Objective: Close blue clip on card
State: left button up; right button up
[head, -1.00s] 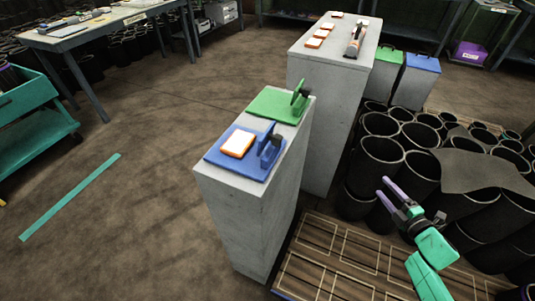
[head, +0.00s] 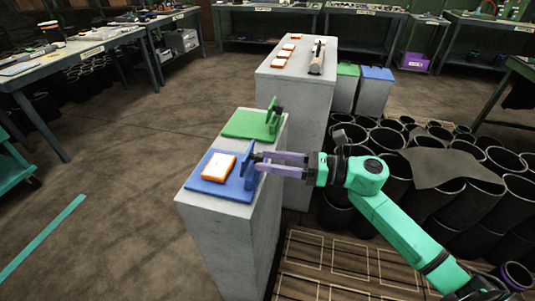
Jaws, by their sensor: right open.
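The blue clip (head: 248,170) stands upright on a blue base plate (head: 206,186) on top of the near grey pedestal. The white card with an orange edge (head: 219,166) lies flat on the blue plate, left of the clip. My right gripper (head: 258,161) reaches in from the right with its purple fingers at the clip's right side. The fingers are open. They partly hide the clip, and I cannot tell whether they touch it. My left gripper is out of view.
A green plate with a green clip (head: 272,118) sits behind the blue one. A taller grey pedestal (head: 285,84) behind carries several cards and a handheld tool (head: 318,58). Black sleeves (head: 480,190) fill the right. Open floor lies left.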

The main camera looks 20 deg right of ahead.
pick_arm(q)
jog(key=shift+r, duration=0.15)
pick_arm(e)
jog(key=shift+w+a, duration=0.25)
jog(key=shift+a, duration=0.15)
grip_shut()
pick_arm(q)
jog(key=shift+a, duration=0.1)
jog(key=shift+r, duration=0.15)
